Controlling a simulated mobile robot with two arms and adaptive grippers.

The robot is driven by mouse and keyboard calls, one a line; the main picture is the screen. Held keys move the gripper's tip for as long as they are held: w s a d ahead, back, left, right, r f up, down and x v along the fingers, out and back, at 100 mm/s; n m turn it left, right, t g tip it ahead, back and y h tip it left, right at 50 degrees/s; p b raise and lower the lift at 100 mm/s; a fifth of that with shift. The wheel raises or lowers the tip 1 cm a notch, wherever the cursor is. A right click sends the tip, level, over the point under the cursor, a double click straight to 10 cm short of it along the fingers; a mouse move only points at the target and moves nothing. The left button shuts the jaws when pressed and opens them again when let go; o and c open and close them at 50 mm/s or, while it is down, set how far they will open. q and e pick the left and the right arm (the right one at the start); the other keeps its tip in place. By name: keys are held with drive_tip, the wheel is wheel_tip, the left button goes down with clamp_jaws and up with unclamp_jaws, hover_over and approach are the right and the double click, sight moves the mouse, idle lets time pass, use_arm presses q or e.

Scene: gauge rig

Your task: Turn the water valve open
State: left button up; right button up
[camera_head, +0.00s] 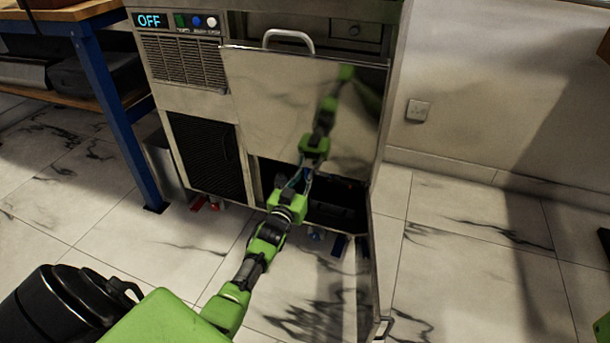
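The steel machine (185,25) stands against the wall, and its display (150,20) reads OFF. Its lower right bay (340,205) is open and dark inside. My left arm reaches from the bottom left up to this bay, with the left gripper (303,178) at its upper edge. The fingers are small and dark there, so I cannot tell whether they are open or hold anything. A blue piece (338,245) and a red piece (197,203) show low under the machine. I cannot tell whether either is the water valve. My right gripper is not in view.
A shiny panel with a handle (290,36) is above the bay and mirrors my green arm. An open door (375,270) juts forward at the bay's right. A blue-legged bench (120,120) stands left. The tiled floor (480,240) at right is clear.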

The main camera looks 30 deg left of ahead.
use_arm(q)
drive_tip(key=shift+o, duration=0.2)
drive_tip(key=shift+s, duration=0.1)
drive_tip(key=v, duration=1.2)
drive_tip(key=shift+f, duration=0.15)
